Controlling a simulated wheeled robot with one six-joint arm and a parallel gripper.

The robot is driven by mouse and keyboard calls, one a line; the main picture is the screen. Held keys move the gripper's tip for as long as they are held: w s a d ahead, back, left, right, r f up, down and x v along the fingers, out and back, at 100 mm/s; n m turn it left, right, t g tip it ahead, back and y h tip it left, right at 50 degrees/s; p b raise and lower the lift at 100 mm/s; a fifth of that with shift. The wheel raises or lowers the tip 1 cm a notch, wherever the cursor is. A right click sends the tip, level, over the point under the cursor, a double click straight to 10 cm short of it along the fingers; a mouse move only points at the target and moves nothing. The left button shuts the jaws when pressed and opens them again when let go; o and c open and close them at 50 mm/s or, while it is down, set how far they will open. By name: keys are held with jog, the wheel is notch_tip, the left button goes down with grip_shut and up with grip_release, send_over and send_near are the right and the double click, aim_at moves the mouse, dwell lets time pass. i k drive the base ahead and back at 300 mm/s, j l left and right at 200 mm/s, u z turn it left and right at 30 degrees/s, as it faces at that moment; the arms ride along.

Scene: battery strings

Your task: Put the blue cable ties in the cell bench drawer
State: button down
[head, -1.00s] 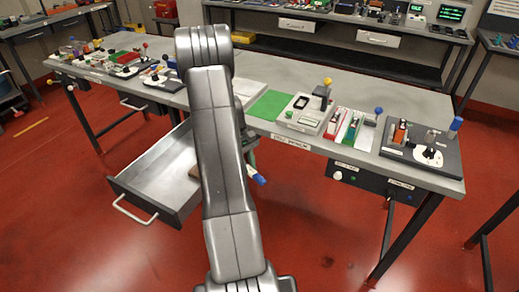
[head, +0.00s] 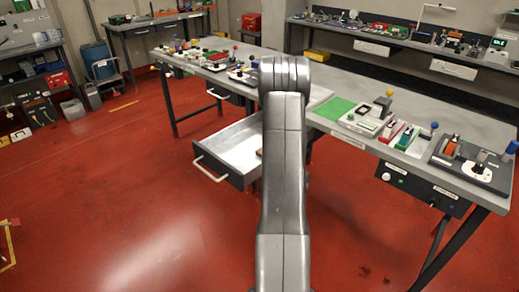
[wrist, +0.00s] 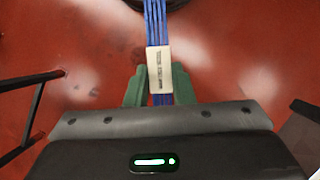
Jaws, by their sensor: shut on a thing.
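The blue cable ties (wrist: 155,22) are a bundle of blue strands with a pale printed band around it. In the head view, my arm hides my gripper and the ties. The cell bench drawer (head: 232,146) is pulled open at the front of the bench, left of my arm. It is a grey tray with a pale handle. A small brown item shows inside by my arm, which hides the drawer's right part.
The long grey bench (head: 330,92) holds a green mat (head: 334,108), devices with coloured knobs and small trays. A dark control box (head: 418,188) hangs under its right end. Dark bench legs stand nearby. The red floor in front and to the left is open.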

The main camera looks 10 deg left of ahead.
aim_at(249, 141)
jog(key=u, duration=1.2)
jog(key=i+j+u, duration=0.15)
jog(key=u, duration=1.3)
jog(key=i+l, duration=0.2)
jog(key=i, duration=0.2)
jog(key=i+l, duration=0.25)
jog(key=i, duration=0.2)
jog(key=i+l+u, duration=0.1)
jog(key=i, duration=0.3)
jog(key=i+z, duration=0.35)
jog(key=i, duration=0.15)
jog(key=i+z, duration=0.3)
jog(key=i, duration=0.2)
jog(key=z, duration=1.55)
